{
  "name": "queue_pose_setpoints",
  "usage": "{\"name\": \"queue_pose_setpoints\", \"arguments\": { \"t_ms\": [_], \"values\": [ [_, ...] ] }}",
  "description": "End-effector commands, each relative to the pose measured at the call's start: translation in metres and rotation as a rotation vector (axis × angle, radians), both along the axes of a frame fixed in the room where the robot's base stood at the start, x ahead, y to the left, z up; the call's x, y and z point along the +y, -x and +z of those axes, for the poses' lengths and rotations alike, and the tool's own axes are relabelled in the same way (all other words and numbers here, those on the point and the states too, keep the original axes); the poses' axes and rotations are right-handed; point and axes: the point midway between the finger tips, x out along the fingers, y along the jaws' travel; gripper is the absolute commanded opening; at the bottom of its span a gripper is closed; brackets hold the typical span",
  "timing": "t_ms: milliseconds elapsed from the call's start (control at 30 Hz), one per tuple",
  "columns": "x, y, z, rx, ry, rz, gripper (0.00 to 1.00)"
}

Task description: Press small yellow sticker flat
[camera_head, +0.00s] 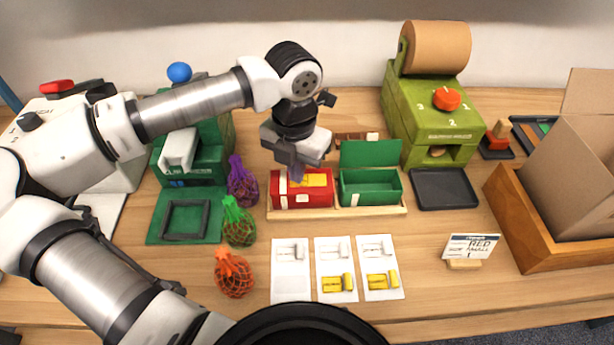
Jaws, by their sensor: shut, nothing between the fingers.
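A small yellow sticker (316,180) lies on the top of the closed red box (302,200). My gripper (296,177) is shut and empty, pointing down at the left part of the red box's top, just left of the visible yellow. The fingers cover part of the box top, and I cannot tell whether they touch the sticker. The sticker's left end may be hidden behind them.
The green box (369,188) stands open beside the red one on a wooden tray (385,212). Net bags (239,226) are at left. Sticker cards (337,268) lie in front. A sign (470,247) reads RED. A dark tray (444,189) and a green dispenser (432,112) are at right.

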Motion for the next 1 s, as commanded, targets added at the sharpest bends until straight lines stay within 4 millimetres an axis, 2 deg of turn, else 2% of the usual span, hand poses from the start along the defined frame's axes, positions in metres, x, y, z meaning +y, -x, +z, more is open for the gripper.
{"name": "queue_pose_setpoints", "arguments": {
  "t_ms": [367, 1000],
  "values": [
    [0.000, 0.001, 0.002, 0.003, -0.001, 0.000, 0.00],
    [0.000, 0.000, 0.047, -0.001, 0.000, 0.000, 0.00]
  ]
}}
